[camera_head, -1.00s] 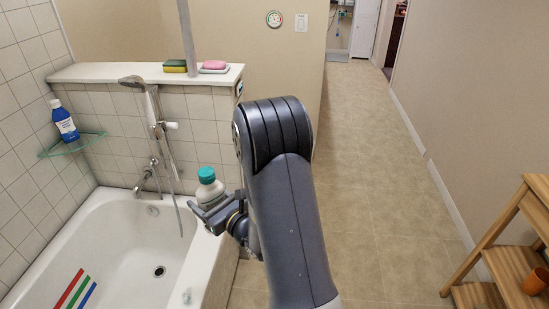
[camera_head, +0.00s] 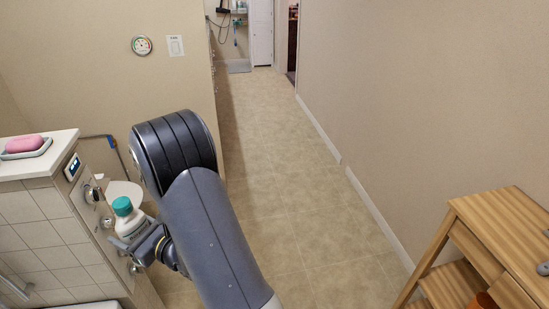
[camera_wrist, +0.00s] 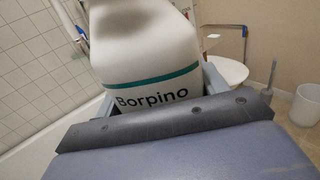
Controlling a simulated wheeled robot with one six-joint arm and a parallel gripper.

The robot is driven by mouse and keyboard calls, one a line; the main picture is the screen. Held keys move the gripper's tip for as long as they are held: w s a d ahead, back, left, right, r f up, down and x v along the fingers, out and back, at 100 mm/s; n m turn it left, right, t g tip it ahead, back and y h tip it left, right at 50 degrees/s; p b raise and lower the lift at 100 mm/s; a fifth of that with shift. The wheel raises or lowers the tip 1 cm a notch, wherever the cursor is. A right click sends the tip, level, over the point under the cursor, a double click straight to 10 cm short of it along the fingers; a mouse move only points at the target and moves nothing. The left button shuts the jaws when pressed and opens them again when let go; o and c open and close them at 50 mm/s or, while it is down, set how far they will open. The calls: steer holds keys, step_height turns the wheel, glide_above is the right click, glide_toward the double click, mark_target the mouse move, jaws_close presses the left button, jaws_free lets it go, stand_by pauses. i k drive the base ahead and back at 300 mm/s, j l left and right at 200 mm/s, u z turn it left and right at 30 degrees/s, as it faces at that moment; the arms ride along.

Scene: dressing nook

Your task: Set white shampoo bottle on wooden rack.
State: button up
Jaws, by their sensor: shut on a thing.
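The white shampoo bottle (camera_head: 128,217) has a teal cap and is held upright in my gripper (camera_head: 143,243), in the left part of the head view. In the wrist view the bottle (camera_wrist: 146,55) fills the upper middle, with a teal stripe and the word "Borpino"; its top is cut off. My gripper is shut on the bottle's body. The wooden rack (camera_head: 510,232) stands at the lower right of the head view, well apart from the gripper, with a flat slatted top and a lower shelf.
An orange cup (camera_head: 484,301) sits on the rack's lower part, partly hidden. A pink soap in a dish (camera_head: 25,147) lies on the tiled ledge at left. Open tiled floor (camera_head: 300,200) lies between my arm and the rack. The wrist view shows a white bin (camera_wrist: 305,105).

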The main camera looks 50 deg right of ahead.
mark_target(496, 214)
steer(key=i+l, duration=0.15)
steer(key=l, duration=0.25)
steer(key=i+l, duration=0.15)
steer(key=l, duration=0.25)
steer(key=i+l, duration=0.15)
steer(key=l, duration=0.2)
steer(key=i+l+z, duration=0.1)
steer(key=l, duration=0.3)
steer(key=i+l, duration=0.25)
steer(key=l, duration=0.15)
steer(key=l+z, duration=0.1)
steer(key=z, duration=0.85)
steer(key=i+z, duration=0.15)
steer(key=z, duration=1.9)
